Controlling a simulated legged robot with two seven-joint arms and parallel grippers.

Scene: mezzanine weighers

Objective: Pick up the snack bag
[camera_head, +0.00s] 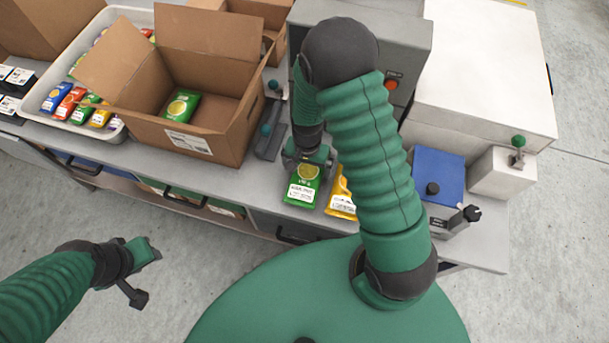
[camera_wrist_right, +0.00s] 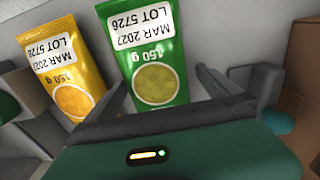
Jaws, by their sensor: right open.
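A green snack bag (camera_head: 302,190) with a white label lies on the grey bench, and a yellow bag (camera_head: 341,203) lies just to its right. My right gripper (camera_head: 307,160) is open and points down at the far end of the green bag. In the right wrist view the green bag (camera_wrist_right: 146,48) reaches between the spread fingers (camera_wrist_right: 165,85); whether they touch it I cannot tell. The yellow bag (camera_wrist_right: 68,75) is to the left there, outside the fingers. My left gripper (camera_head: 142,270) is open and empty, out over the floor in front of the bench.
An open cardboard box (camera_head: 218,140) holds another green bag (camera_head: 181,105). A white tray (camera_head: 44,113) of several colourful bags is behind it at left. A grey machine (camera_head: 414,60) and a blue plate (camera_head: 438,172) stand to the right. The bench's front edge is close to the bags.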

